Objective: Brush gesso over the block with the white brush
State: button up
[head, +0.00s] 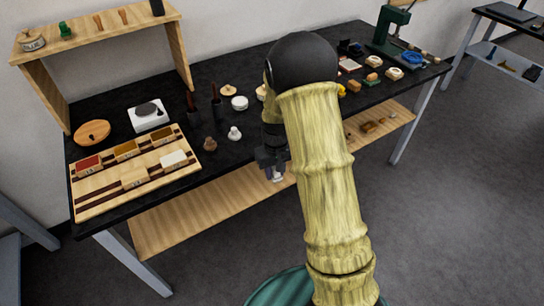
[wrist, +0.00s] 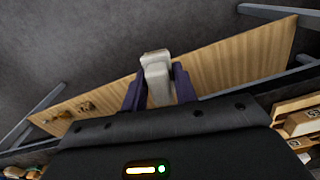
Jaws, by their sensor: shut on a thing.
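My gripper (head: 272,166) hangs in front of the bench's front edge, above the lower shelf. In the wrist view its two dark fingers (wrist: 158,92) are shut on a pale, blocky thing that looks like the white brush (wrist: 156,68). Its pale end also shows below the fingers in the head view (head: 277,178).
A small white knobbed piece (head: 234,134) and a brown one (head: 210,143) stand between the tray and my gripper. Behind are dark upright holders (head: 193,108), a white scale (head: 148,116) and a wooden bowl (head: 92,132). A raised shelf (head: 110,27) stands at the back left.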

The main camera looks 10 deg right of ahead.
aim_at(274, 182)
jog(key=shift+m, duration=0.9)
jog(key=f, duration=0.5)
jog(key=w+f, duration=0.1)
jog(key=f, duration=0.1)
jog(key=shift+w+f, duration=0.1)
jog(key=shift+f, duration=0.2)
